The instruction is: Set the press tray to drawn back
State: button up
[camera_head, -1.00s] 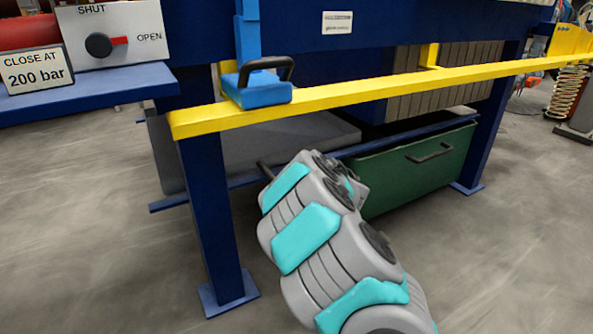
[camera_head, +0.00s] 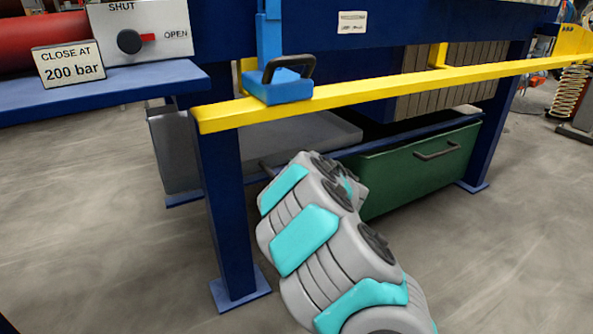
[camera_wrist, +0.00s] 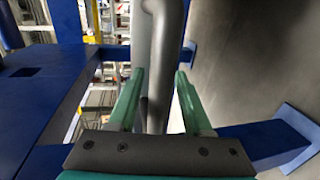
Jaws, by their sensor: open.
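The press tray (camera_head: 175,160) is a wide, shallow grey tray low under the blue press frame. Its left end sticks out past the front left leg (camera_head: 228,220), which hides part of it. My arm covers its lower right area in the head view, and my gripper is hidden there. A short dark bar end (camera_head: 267,169) shows just left of the arm. In the wrist view my gripper (camera_wrist: 158,85) is open, with its two teal fingers on either side of a grey round bar (camera_wrist: 158,60). I cannot tell whether they touch it.
A green bin (camera_head: 415,168) with a dark handle stands right of the tray. A yellow rail (camera_head: 400,86) with a blue handled block (camera_head: 278,90) crosses above. A SHUT/OPEN knob (camera_head: 130,41) is upper left. The floor at left and front is clear.

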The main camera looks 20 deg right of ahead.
jog(key=shift+d, duration=0.1)
jog(key=shift+p+v, duration=0.4)
jog(key=shift+v, duration=3.55)
